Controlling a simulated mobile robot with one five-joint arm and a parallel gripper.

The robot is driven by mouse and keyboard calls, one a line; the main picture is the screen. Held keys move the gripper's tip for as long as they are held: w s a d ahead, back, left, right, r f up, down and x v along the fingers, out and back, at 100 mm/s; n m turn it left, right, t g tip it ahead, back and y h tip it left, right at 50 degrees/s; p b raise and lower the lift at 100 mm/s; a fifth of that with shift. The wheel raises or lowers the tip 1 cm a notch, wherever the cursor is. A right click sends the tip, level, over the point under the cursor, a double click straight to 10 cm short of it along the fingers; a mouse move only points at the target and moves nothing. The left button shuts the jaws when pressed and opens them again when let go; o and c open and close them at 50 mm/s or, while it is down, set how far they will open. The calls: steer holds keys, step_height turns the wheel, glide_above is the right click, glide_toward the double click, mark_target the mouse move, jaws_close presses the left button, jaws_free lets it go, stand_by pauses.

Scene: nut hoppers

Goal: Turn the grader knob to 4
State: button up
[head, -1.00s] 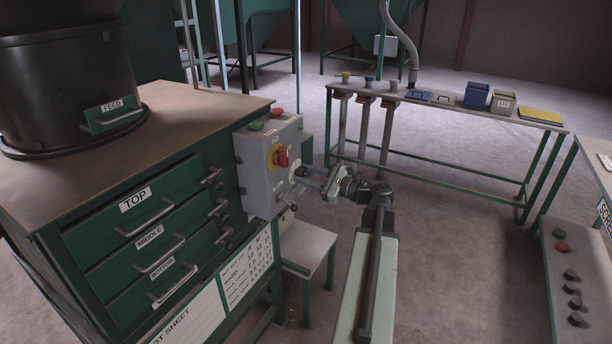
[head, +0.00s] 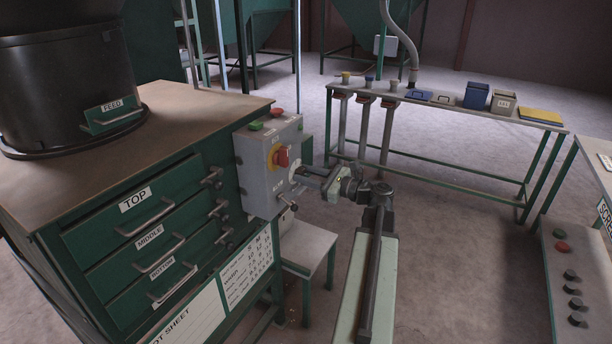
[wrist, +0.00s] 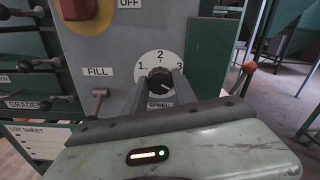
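My gripper (wrist: 160,86) is at the front of a grey control box (head: 268,180), with its two fingers on either side of a dark round knob (wrist: 160,79). The knob sits on a white dial marked 1, 2 and 3, above a label reading SPEED (wrist: 160,105). A pale mark on the knob is at its lower right. The fingers are very close to the knob's sides; I cannot tell whether they press on it. In the head view the gripper (head: 306,175) hides the knob. A GRADER label (wrist: 22,104) shows on the green cabinet at left, near several dark knobs.
A red rotary switch (head: 281,157) is on the box above the dial. A FILL label (wrist: 97,71) and a small lever (wrist: 99,98) are left of the dial. The drawer cabinet (head: 150,110) stands left, a stool (head: 308,247) below. Open floor lies right of my arm.

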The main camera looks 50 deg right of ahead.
steer(key=shift+o, duration=0.6)
steer(key=shift+s, duration=0.1)
steer(key=v, duration=0.7)
steer(key=shift+s, duration=0.35)
